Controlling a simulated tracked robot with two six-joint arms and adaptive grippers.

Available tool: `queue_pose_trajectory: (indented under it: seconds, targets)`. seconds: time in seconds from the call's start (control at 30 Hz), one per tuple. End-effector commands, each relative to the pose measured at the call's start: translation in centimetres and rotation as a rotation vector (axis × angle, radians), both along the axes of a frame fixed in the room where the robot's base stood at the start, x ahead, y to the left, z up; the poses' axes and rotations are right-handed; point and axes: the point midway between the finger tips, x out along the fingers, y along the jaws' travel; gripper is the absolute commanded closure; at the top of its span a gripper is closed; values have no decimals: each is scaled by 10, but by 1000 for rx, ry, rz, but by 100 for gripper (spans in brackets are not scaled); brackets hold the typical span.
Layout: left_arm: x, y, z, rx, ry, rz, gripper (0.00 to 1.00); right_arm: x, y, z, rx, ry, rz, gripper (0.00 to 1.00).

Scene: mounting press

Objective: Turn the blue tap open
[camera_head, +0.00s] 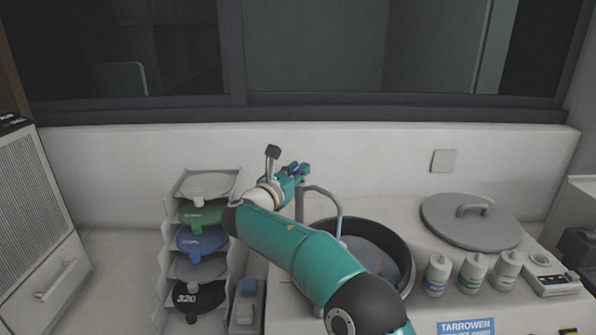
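My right arm reaches in from the lower right, and its gripper (298,170) is at the grey curved tap pipe (322,191), near the back wall. A small dark blue part (293,168) shows at the fingers; it may be the blue tap handle, but I cannot tell whether the fingers touch it. The fingers are small and partly overlap it, so their opening is unclear. The pipe arches over a round dark basin (398,240), partly hidden by my arm. My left gripper is not in view.
A grey round lid (470,220) with a handle lies right of the basin. Several white bottles (471,271) stand in front of it, beside a control box (550,272). A rack (167,262) of coloured discs stands left of my arm. A white wall switch (443,161) is behind.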

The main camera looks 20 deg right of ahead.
Motion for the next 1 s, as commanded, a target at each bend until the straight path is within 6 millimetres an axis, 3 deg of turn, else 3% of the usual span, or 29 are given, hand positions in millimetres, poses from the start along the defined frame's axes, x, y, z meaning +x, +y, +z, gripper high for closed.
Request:
queue_pose_trajectory:
  seconds: [0.37,1.0]
  targets:
    - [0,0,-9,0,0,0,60,-1,0,-1,0,-1,28,100]
    - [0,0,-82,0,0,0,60,-4,-5,-3,0,-4,404,100]
